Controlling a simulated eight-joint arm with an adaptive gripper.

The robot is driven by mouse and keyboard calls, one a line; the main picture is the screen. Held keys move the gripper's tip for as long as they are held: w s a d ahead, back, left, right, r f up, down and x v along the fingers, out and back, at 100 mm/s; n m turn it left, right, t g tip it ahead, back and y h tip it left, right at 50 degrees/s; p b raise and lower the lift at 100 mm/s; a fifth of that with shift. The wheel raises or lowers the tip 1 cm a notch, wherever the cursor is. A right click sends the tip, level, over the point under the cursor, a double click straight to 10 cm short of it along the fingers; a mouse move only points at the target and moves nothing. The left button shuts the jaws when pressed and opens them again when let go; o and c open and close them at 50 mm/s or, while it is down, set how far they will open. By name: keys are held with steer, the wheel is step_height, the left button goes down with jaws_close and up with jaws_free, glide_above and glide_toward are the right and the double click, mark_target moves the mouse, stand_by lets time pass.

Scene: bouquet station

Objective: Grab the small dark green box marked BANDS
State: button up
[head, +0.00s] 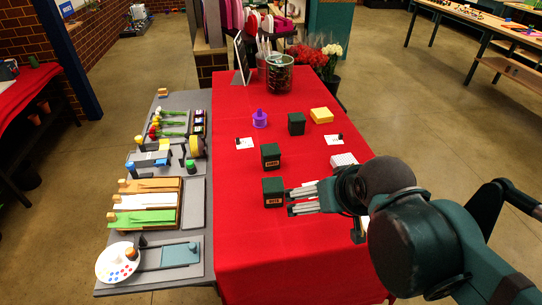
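Two small dark green boxes with orange labels stand on the red cloth in the head view, a nearer box (272,187) and one behind it (270,152). A third dark green box (297,124) stands farther back, with no label that I can make out. The label print is too small to tell which box is marked BANDS. My gripper (289,202) is open, with its two fingers apart and pointing left. Its tips are close to the right side of the nearer box. I cannot tell whether they touch it.
A purple spool (260,119), a yellow box (321,115) and a white item (343,160) are on the red table (240,260). Small white cards lie near them. A glass container (279,78) stands at the back. A grey side bench (195,240) with trays is left. The front cloth is clear.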

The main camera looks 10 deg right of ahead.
steer(key=c, duration=1.5)
steer(key=shift+w+r, duration=0.1)
steer(key=n+g+p, duration=0.7)
steer(key=n+p, duration=0.4)
steer(key=n, duration=0.6)
glide_toward(270, 149)
steer(key=f, duration=0.3)
steer(key=s+d+f, duration=0.1)
steer(key=f, duration=0.1)
steer(key=shift+w+a+f+n+p, duration=0.45)
steer(key=shift+w+f+n, duration=0.25)
steer(key=shift+f+n, duration=0.1)
